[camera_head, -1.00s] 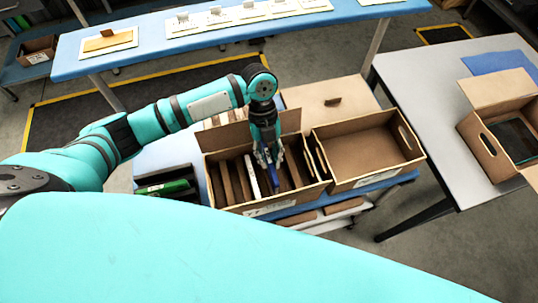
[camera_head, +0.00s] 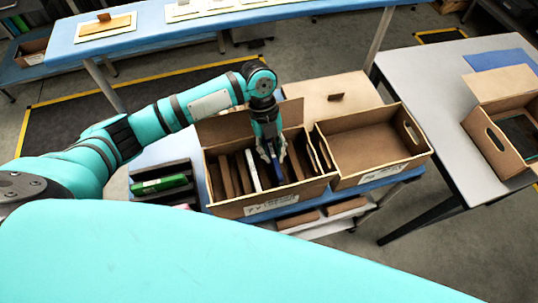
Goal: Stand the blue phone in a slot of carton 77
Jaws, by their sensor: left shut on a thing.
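The blue phone (camera_head: 277,174) is between the fingers of my left gripper (camera_head: 273,157), which is shut on it. Gripper and phone are inside the open carton with brown dividers (camera_head: 232,210), over its right half. The phone's lower part is hard to make out, so I cannot tell how deep it sits in a slot. A white item (camera_head: 253,170) stands between dividers to the left of the phone. The label on this carton's front is too small to read surely as 77. My right gripper is not in view.
An empty open carton (camera_head: 372,150) stands right beside the divided one. A dark rack with a green item (camera_head: 160,185) is on the left. A grey table (camera_head: 440,110) at right bears another carton (camera_head: 490,145). A blue bench (camera_head: 150,35) runs along the back.

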